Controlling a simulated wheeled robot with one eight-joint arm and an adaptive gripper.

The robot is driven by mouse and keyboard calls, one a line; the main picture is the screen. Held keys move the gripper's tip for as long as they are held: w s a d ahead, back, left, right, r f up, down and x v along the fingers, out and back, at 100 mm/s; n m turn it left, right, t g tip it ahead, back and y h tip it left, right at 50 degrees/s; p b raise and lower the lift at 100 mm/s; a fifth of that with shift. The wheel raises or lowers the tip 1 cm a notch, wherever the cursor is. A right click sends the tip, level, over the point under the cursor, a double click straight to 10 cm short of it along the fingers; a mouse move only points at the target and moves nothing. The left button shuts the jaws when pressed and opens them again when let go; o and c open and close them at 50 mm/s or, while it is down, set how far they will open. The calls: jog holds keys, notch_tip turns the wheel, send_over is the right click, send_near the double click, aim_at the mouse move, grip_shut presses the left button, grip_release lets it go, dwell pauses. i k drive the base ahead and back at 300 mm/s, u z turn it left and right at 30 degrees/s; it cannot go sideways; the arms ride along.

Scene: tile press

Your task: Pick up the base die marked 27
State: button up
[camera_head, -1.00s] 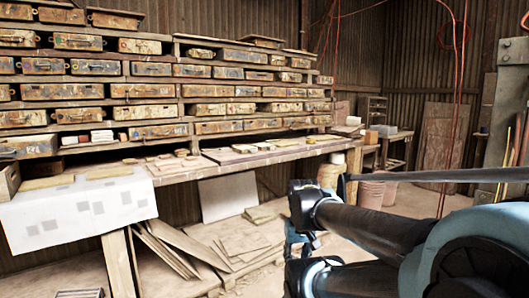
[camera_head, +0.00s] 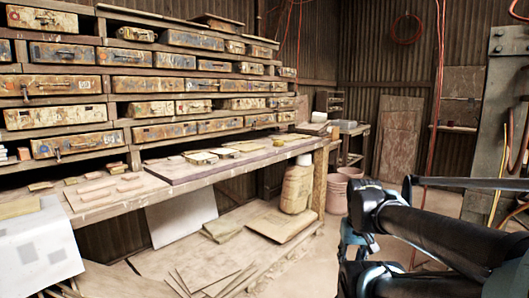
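Several worn, box-like dies with metal handles fill the wooden shelf rack (camera_head: 110,68) on the left of the head view. Their markings are too small to read, so I cannot tell which, if any, is the base die marked 27. My arm is folded at the lower right. Its blue-and-black end, my gripper (camera_head: 352,238), is partly hidden behind my arm links, well right of the rack and apart from it. I cannot see its fingertips or whether it holds anything.
A long wooden workbench (camera_head: 105,212) runs below the rack, with small flat pieces and boards on it. A white, patched cloth (camera_head: 40,250) hangs over its near end. A tan jug (camera_head: 297,187) and loose boards sit on the low shelf. Pinkish buckets (camera_head: 337,192) stand beyond.

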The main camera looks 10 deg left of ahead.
aim_at(224, 153)
jog(key=u, duration=0.1)
jog(key=i, duration=1.6)
jog(key=u, duration=0.6)
